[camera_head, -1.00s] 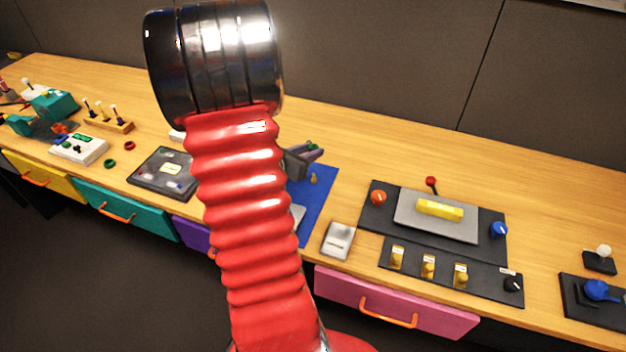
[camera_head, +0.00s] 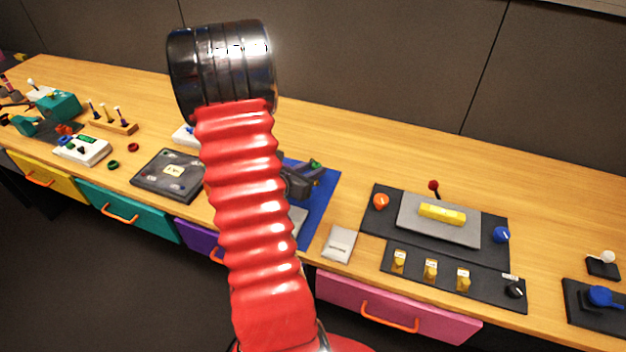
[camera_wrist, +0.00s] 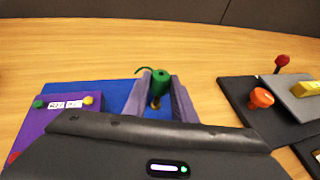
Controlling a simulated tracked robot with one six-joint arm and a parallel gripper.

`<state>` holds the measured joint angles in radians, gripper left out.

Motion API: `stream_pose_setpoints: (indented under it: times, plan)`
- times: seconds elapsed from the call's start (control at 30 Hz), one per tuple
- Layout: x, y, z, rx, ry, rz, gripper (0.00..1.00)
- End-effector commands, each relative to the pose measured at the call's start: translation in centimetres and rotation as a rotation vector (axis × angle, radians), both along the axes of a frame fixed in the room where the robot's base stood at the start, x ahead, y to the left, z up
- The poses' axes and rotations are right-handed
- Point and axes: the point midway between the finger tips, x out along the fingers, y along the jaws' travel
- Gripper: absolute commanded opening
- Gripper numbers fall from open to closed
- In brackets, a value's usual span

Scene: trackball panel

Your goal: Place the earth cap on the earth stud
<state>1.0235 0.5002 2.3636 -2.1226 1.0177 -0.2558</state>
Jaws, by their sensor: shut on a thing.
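My gripper (camera_wrist: 158,100) is shut on the green earth cap (camera_wrist: 159,82), which sits upright between the two grey-purple fingers. A thin green tail curls off the cap's left side. A small brass piece, likely the earth stud (camera_wrist: 156,103), shows just below the cap, above or on the blue mat (camera_wrist: 92,92). I cannot tell whether cap and brass piece touch. In the head view my gripper (camera_head: 303,184) is over the blue mat (camera_head: 322,205), with a bit of the green cap (camera_head: 316,164) showing; the brass piece is not visible there.
A purple panel (camera_wrist: 62,118) with a green and a yellow knob lies left of the fingers. A dark panel (camera_head: 375,222) with an orange knob (camera_head: 381,201) and a red-tipped lever (camera_head: 434,186) stands to the right. A light box (camera_head: 339,243) sits near the front edge.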

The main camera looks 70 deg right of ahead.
Motion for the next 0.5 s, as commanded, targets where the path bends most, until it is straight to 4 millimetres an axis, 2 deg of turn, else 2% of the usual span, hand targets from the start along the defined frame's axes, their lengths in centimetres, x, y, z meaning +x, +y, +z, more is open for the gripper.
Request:
stream_pose_setpoints:
  times: [0.17,0.5]
  plan:
    - [0.0,0.0,-0.8,0.002,0.0,0.0,0.03]
    - [-0.1,0.0,-4.0,0.002,0.002,0.0,0.03]
